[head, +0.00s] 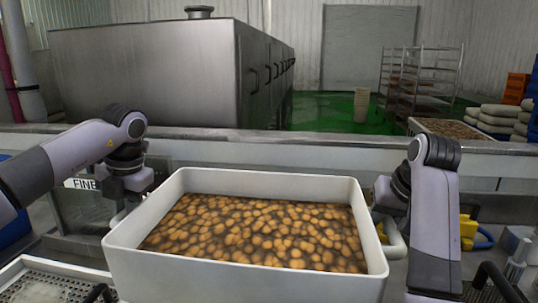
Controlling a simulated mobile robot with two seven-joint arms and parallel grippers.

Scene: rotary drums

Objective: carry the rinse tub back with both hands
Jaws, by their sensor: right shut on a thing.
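The white rinse tub (240,278) is large and rectangular, in the middle foreground of the head view. It holds many small round orange-brown pieces in dark liquid and looks roughly level. My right gripper (385,222) is at the tub's right side, shut on it; the fingertips are mostly hidden by the wrist and the tub wall. My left gripper (122,207) is close beside the tub's left wall. Its fingers are too hidden to tell whether they are shut.
A long grey rail (300,152) runs across behind the tub. A perforated metal tray (55,285) is at lower left. A big steel machine (150,75) stands behind. A wire rack (422,80) and stacked sacks (497,118) are at back right.

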